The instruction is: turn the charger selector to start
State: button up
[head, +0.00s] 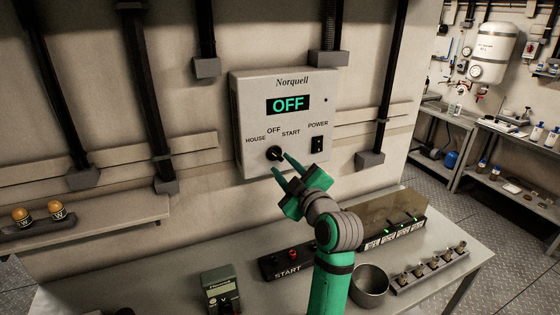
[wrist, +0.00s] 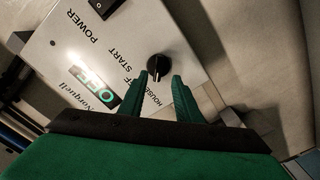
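The charger box (head: 250,99) is a pale grey wall unit marked "Norquell", with a lit display (head: 288,104) reading OFF. Its selector (head: 274,153) is a black round knob below the labels HOUSE, OFF and START. The selector also shows in the wrist view (wrist: 158,66), just beyond my fingertips. Which label its pointer faces is too small to tell. My gripper (head: 280,163) is green and open, with its two fingers apart in front of the knob. In the wrist view my gripper (wrist: 160,78) has the knob between and slightly past its tips; contact cannot be told.
A black POWER switch (head: 317,144) sits right of the selector. Below, the bench (head: 150,285) holds a START button box (head: 287,263), a green meter (head: 220,288), a metal cup (head: 369,285) and a rack of fittings (head: 430,268). Dark conduits (head: 147,95) run down the wall.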

aim_at(278, 157)
jog(key=shift+d+x, duration=0.2)
jog(key=shift+x, duration=1.9)
jog(key=shift+w, duration=0.1)
grip_shut()
